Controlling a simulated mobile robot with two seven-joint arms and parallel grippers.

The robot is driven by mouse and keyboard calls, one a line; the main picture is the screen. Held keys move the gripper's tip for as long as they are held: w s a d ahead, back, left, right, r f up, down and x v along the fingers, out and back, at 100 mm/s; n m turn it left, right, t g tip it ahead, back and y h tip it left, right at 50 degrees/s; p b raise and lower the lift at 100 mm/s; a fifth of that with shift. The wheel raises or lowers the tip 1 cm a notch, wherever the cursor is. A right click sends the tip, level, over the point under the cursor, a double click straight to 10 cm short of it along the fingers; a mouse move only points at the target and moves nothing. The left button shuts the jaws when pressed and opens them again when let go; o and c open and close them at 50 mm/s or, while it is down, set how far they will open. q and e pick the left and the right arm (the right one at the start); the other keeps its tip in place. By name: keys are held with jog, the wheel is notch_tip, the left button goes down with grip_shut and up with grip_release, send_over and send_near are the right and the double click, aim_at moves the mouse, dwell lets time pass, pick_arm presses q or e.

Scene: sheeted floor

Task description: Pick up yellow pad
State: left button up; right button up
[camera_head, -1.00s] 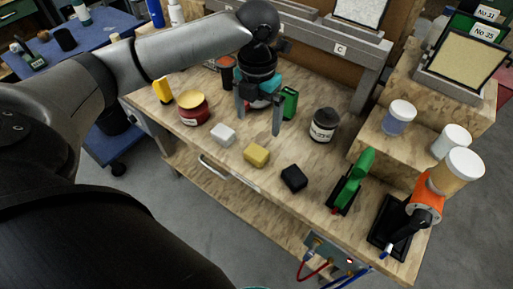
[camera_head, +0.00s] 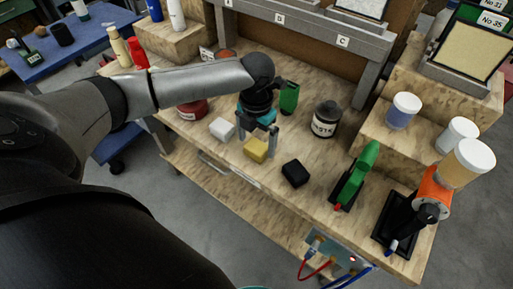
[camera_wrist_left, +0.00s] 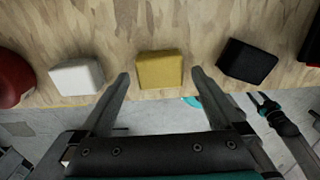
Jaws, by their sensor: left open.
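The yellow pad (camera_head: 256,150) lies on the wooden bench top near its front edge, between a white pad (camera_head: 222,129) and a black pad (camera_head: 295,173). My left gripper (camera_head: 256,146) is open, just above the yellow pad. In the left wrist view the yellow pad (camera_wrist_left: 159,70) sits ahead of and between the two fingertips of my left gripper (camera_wrist_left: 160,80), with a gap on both sides. I cannot tell whether the fingers have come down to its height.
The white pad (camera_wrist_left: 77,77) and black pad (camera_wrist_left: 247,61) flank the yellow one closely. Behind are a red jar (camera_head: 192,109), a green container (camera_head: 289,97) and a dark-lidded jar (camera_head: 325,120). The bench's front edge is near.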

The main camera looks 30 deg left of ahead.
pick_arm(q)
notch_tip(320, 180, down, 3)
jog(key=shift+r, duration=0.2)
jog(key=c, duration=1.3)
